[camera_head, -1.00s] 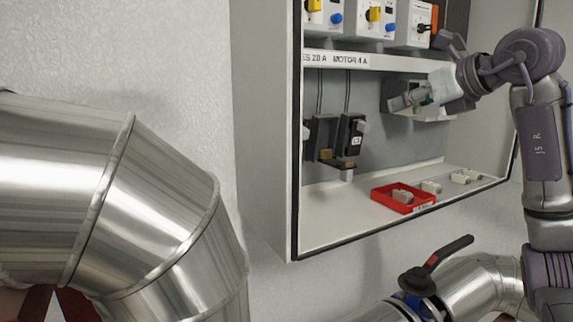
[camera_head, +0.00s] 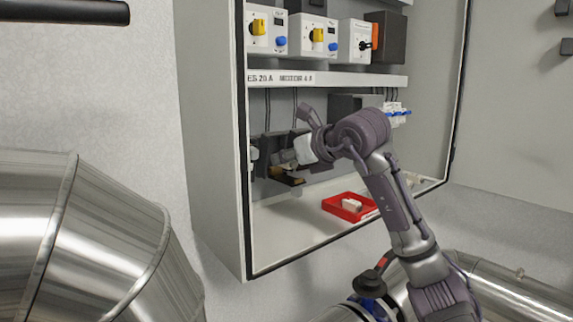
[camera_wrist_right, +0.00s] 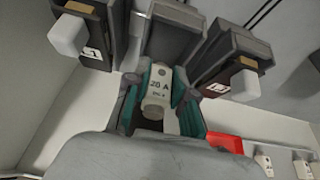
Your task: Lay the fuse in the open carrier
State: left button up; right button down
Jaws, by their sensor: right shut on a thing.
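My right gripper (camera_head: 284,157) is inside the cabinet at the fuse carriers. In the right wrist view its teal-lined fingers (camera_wrist_right: 158,92) are shut on a pale cylindrical fuse (camera_wrist_right: 157,84) with an ampere marking. The fuse's far end is close to a dark middle carrier (camera_wrist_right: 175,35); whether they touch cannot be told. Dark carriers with pale knobs flank it, one at left (camera_wrist_right: 88,38) and one at right (camera_wrist_right: 235,72). In the head view the gripper and arm hide most of the carriers; a brown part (camera_head: 287,178) shows just below the gripper. My left gripper is not in view.
A red tray (camera_head: 330,206) with a pale fuse (camera_head: 351,205) stands on the cabinet floor, right of the carriers. The cabinet's left wall (camera_head: 215,150) is close.

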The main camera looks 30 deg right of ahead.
notch_tip(320, 180, down, 2)
jog(key=shift+f, duration=0.1)
jog(key=shift+f, duration=0.15)
jog(key=shift+f, duration=0.15)
jog(key=c, duration=1)
grip_release()
